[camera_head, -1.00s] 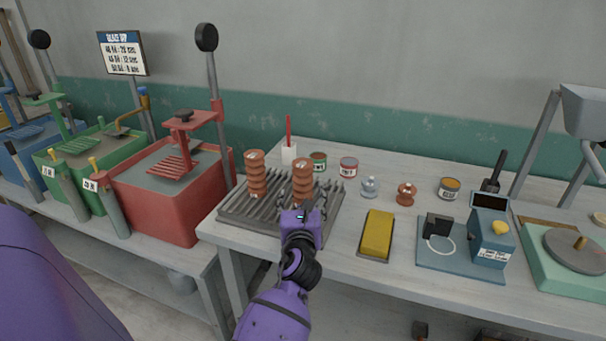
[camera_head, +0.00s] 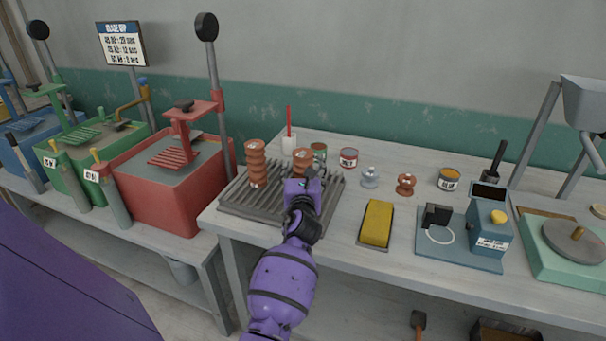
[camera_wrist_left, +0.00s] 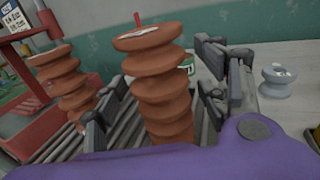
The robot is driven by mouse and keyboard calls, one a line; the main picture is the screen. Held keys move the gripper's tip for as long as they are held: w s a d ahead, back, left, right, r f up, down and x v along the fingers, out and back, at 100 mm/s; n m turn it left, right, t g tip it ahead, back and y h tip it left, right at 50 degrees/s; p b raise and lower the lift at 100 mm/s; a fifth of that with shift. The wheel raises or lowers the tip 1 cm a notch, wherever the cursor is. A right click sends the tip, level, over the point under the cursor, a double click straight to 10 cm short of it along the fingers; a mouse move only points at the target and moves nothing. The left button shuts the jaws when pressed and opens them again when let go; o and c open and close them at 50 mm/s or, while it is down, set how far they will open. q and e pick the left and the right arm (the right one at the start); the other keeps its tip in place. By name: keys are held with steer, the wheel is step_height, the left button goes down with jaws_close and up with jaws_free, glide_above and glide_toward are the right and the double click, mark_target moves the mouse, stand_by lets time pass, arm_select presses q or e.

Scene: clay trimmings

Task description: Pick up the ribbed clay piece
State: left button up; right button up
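Two brown ribbed clay pieces stand upright on a grey slatted rack (camera_head: 238,208). The left one (camera_head: 257,165) is clear of the gripper. The right one (camera_head: 302,156) shows only its top in the head view, with my left gripper (camera_head: 305,178) in front of its lower part. In the left wrist view the right piece (camera_wrist_left: 160,85) stands between the gripper's two spread fingers, with a gap visible on its left; contact on the right cannot be told. The left piece (camera_wrist_left: 67,82) is outside the left finger. My right gripper is not in view.
A yellow sponge (camera_head: 377,223) lies nearer the front edge. A red tank (camera_head: 180,200) stands to the left. Bare tabletop shows between these things.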

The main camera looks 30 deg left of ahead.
arm_select(q)
steer(key=c, duration=1.4)
steer(key=shift+r, duration=0.1)
jaws_close()
steer(key=shift+r, duration=0.1)
